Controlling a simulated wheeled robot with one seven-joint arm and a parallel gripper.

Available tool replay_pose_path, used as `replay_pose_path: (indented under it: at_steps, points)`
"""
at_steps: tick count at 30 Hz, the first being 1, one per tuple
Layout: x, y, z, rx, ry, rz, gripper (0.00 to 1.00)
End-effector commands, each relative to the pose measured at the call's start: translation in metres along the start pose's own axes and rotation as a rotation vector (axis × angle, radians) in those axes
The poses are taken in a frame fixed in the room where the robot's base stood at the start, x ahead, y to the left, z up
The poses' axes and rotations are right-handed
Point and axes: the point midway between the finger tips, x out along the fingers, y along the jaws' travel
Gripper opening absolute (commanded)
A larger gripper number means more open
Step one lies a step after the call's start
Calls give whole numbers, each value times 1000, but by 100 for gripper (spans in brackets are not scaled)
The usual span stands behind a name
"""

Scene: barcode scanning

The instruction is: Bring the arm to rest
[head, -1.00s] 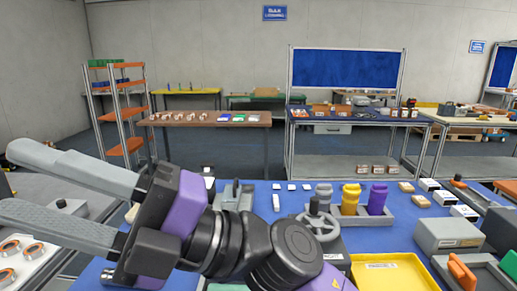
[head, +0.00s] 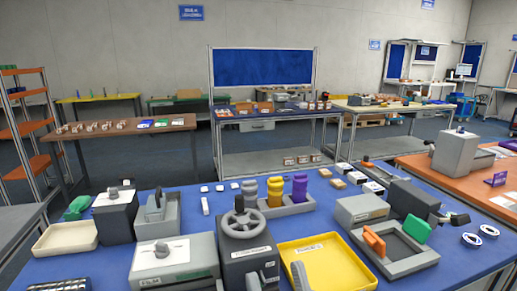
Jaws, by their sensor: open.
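Of my gripper (head: 277,280), only light grey fingertip parts show at the bottom edge of the head view, in front of the blue table. The clearest tip stands upright before the yellow tray (head: 332,265), and a second lies a little to its left. The tips are apart, with nothing seen held between them. The rest of my gripper and my arm are out of view below the picture.
The blue table (head: 115,262) holds a grey box with a handwheel (head: 245,250), a cream tray (head: 66,238), coloured cylinders in a grey holder (head: 285,208) and a grey tray with orange and green pieces (head: 395,262). An orange table (head: 440,170) stands at the right.

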Motion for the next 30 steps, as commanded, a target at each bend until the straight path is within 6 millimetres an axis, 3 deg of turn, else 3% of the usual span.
replay_pose_path:
  at_steps: [1, 6, 11, 21, 27, 30]
  points:
    - [-21, 11, 8, 1, -60, 37, 43]
    - [-86, 44, 26, -8, -240, 139, 43]
    - [-150, 68, 32, -22, -408, 216, 43]
    - [-283, 96, 10, -66, -743, 318, 43]
    - [-345, 99, -10, -99, -914, 329, 43]
    - [-366, 96, -15, -102, -971, 329, 43]
